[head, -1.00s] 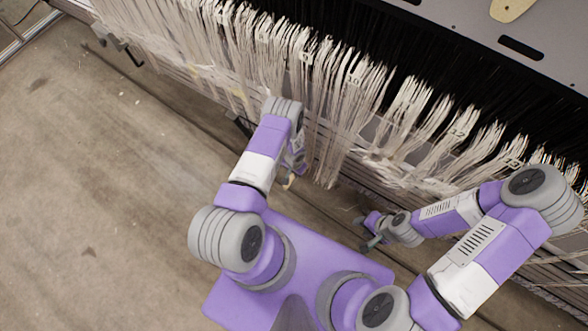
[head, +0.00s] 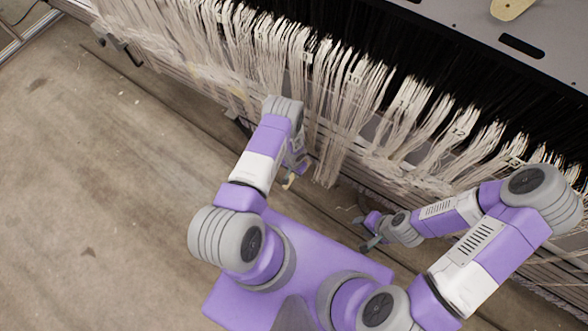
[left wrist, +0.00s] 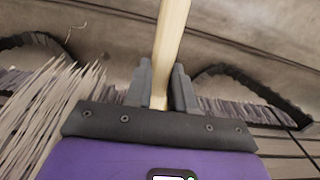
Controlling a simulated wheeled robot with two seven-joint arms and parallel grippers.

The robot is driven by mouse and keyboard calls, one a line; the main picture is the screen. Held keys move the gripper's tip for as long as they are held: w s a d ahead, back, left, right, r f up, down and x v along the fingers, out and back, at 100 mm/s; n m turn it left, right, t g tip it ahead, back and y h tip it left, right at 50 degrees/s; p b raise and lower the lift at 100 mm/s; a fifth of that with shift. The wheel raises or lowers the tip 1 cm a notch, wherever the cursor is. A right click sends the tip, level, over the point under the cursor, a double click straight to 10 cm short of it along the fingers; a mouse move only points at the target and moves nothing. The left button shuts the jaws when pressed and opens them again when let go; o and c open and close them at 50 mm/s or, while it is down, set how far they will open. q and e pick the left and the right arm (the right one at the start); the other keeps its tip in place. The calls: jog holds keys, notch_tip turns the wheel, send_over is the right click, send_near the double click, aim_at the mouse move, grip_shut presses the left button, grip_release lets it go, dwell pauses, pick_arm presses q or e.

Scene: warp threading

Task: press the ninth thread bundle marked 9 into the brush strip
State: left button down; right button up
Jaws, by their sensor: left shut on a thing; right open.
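Pale thread bundles hang in a long row from upper left to lower right in the head view. A small tag that looks like 9 (head: 308,57) sits at the top of one bundle (head: 297,85); its lower part is partly hidden by my left arm. My left gripper (head: 290,178) is low beside the hanging threads, shut on a pale, wooden-looking stick (left wrist: 171,45). The stick stands between both fingers in the left wrist view (left wrist: 160,92). A dark bristly strip (left wrist: 240,112), apparently the brush strip, runs behind the fingers. My right gripper (head: 368,232) is open and empty, below the threads.
Neighbouring bundles hang close on both sides, with tags 10 (head: 353,78) and 12 (head: 458,132) to the right. Loose threads (left wrist: 45,105) lie left of the left gripper in the wrist view. The concrete floor (head: 100,190) at left is clear.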

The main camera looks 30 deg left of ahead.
aim_at(284, 187)
pick_arm(q)
jog(key=s+p, duration=0.1)
jog(key=s, duration=0.1)
jog(key=s+p, duration=0.1)
jog(key=s, duration=0.2)
jog(key=s+p, duration=0.2)
jog(key=shift+s+a+r, duration=0.1)
jog(key=shift+s+a, duration=0.2)
jog(key=shift+s+a+p, duration=0.1)
jog(key=shift+s+p, duration=0.2)
jog(key=shift+s, duration=0.8)
jog(key=shift+s, duration=0.1)
